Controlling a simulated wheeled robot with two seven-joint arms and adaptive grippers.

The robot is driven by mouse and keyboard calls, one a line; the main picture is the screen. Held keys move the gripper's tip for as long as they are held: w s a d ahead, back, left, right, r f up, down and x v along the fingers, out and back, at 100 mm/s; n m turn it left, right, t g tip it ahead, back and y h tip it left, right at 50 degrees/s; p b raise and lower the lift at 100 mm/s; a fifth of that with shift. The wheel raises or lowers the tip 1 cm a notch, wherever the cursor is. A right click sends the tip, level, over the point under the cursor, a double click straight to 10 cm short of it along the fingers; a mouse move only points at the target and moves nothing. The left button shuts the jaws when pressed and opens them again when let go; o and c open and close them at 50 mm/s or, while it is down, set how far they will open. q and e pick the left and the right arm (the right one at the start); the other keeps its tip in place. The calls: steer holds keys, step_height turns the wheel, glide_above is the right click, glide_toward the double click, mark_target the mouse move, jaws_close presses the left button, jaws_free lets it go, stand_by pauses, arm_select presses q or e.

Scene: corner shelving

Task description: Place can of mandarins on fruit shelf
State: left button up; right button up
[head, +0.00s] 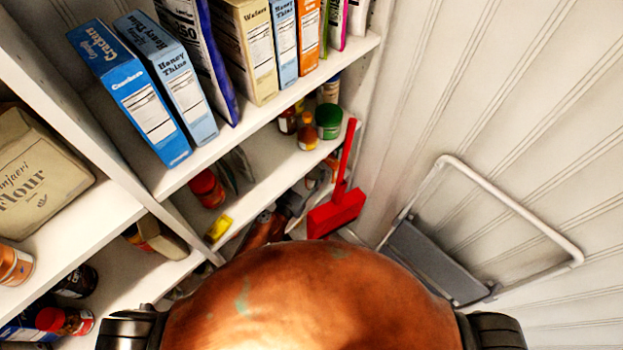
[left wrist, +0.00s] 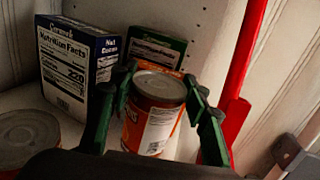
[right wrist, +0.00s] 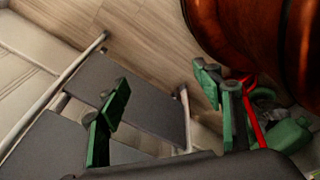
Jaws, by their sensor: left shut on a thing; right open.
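A can with a silver lid and an orange label (left wrist: 154,112) stands upright between the green fingers of my left gripper (left wrist: 160,82) in the left wrist view. The left gripper is shut on it; I cannot read the can's name. The can is in front of boxes on a white shelf, and its base is partly hidden. In the head view my left gripper (head: 312,183) reaches into the lower shelves and is small and partly hidden. My right gripper (right wrist: 163,85) is open and empty, low above a grey step stool.
A blue box (left wrist: 75,65) and a green box (left wrist: 157,50) stand behind the can. Another can (left wrist: 28,138) is at left. A red dustpan (head: 337,210) with a handle is close on the right. The step stool (head: 435,260) leans by the wall.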

mark_target(307, 183)
arm_select(q)
steer(key=f+b, duration=0.2)
steer(key=f, duration=0.1)
steer(key=shift+w+a+f, duration=0.1)
steer(key=shift+w+f, duration=0.05)
steer(key=shift+w, duration=0.25)
steer(key=shift+f, duration=0.25)
arm_select(e)
steer(key=s+f, duration=0.2)
steer(key=shift+s+d+f, duration=0.1)
steer(key=shift+d+f, duration=0.05)
steer(key=shift+f, duration=0.2)
arm_select(q)
steer(key=shift+f+b, duration=0.2)
steer(key=shift+b, duration=0.2)
steer(key=o, duration=1.4)
steer(key=shift+o, duration=0.2)
arm_select(e)
steer(key=shift+w+f, duration=0.1)
steer(key=shift+w, duration=0.25)
arm_select(q)
steer(key=shift+r, duration=0.15)
steer(key=shift+s+a, duration=0.15)
steer(key=shift+s, duration=0.1)
steer(key=v, duration=0.7)
